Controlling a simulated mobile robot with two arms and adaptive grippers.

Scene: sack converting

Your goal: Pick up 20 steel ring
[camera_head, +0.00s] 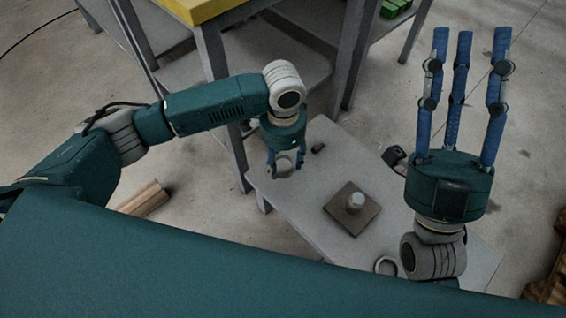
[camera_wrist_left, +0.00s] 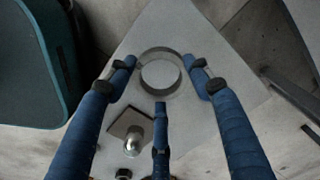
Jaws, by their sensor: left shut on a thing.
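A steel ring (camera_head: 285,167) is at the left corner of the low grey table. My left gripper (camera_head: 285,163) points down there, shut on the ring. In the left wrist view the ring (camera_wrist_left: 160,72) lies between the blue fingertips (camera_wrist_left: 163,85), two at its sides and one at its near edge. I cannot tell whether it is clear of the tabletop.
The low table (camera_head: 310,205) carries a square plate (camera_head: 337,212) with an upright metal peg (camera_head: 355,202). A small dark cylinder (camera_head: 318,147) lies near the back edge. A taller yellow-topped bench (camera_head: 195,10) stands close behind my left arm. Wooden pieces (camera_head: 145,198) lie on the floor at left.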

